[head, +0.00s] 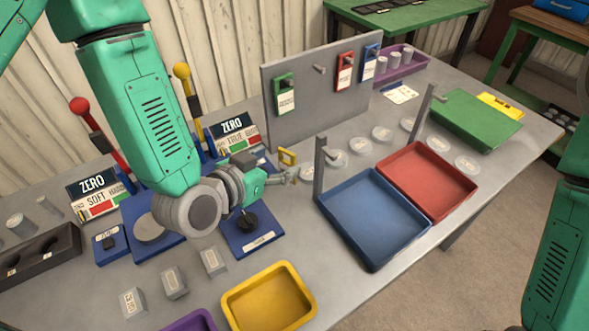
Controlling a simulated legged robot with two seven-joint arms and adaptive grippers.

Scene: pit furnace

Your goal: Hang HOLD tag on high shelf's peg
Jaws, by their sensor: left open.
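A grey upright board (300,97) carries a green tag (285,94), a red tag (344,70) and a blue tag (369,62). Their lettering is too small to read, so I cannot tell which is the HOLD tag. A bare peg (319,69) sticks out between the green and red tags. A small yellow frame-shaped piece (287,157) shows just beyond my left gripper (292,176); I cannot tell whether they touch. My left gripper is open, low in front of the board. My right arm shows at the right edge; its gripper is out of view.
Grey posts with short arms stand by the blue tray (372,262) and the red tray (428,218). Several pale discs lie behind the trays. Two ZERO instruments (96,190) (233,132) stand left. A yellow tray (268,322) is in front. A green board (470,115) lies right.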

